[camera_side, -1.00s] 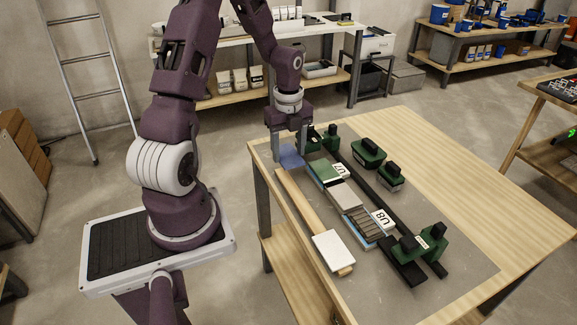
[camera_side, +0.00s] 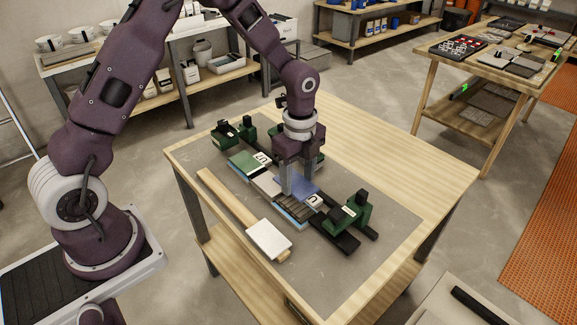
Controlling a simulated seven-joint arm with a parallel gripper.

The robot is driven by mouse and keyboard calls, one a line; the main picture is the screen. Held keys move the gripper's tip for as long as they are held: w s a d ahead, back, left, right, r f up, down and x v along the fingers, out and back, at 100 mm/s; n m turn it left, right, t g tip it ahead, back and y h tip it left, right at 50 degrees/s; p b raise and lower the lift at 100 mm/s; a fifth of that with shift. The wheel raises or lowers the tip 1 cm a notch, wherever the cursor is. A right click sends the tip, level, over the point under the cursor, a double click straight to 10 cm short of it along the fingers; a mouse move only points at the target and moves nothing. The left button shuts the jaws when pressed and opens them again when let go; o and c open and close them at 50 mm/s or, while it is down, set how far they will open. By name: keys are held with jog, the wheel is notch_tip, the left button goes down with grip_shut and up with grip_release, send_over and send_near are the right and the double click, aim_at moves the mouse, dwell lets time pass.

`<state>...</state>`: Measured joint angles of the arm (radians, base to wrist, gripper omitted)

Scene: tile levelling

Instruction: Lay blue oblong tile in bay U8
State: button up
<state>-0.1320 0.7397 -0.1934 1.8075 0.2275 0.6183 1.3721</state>
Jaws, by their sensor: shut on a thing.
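My gripper (camera_side: 298,191) is shut on the blue oblong tile (camera_side: 304,188) and holds it over the row of bays on the table. The tile seems to hang just above the ribbed open bay (camera_side: 302,212), beside the white label (camera_side: 314,200), which is partly covered; only part of its lettering shows. I cannot tell whether the tile touches anything below. A green tile (camera_side: 244,162) lies by the U7 label (camera_side: 262,158). A pale tile (camera_side: 267,184) lies between it and the ribbed bay.
Green clamps stand at the row's near right end (camera_side: 343,217) and far left end (camera_side: 226,131); another is partly hidden behind my gripper. A wooden bar (camera_side: 226,199) with a white block (camera_side: 267,240) lies in front of the row. The right side of the wooden table (camera_side: 420,170) is clear.

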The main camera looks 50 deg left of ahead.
aim_at(297, 207)
jog(key=shift+f, duration=3.05)
jog(key=shift+f, duration=0.55)
jog(key=o, duration=1.4)
jog(key=shift+c, duration=0.2)
jog(key=shift+r, duration=0.1)
jog(key=shift+r, duration=3.9)
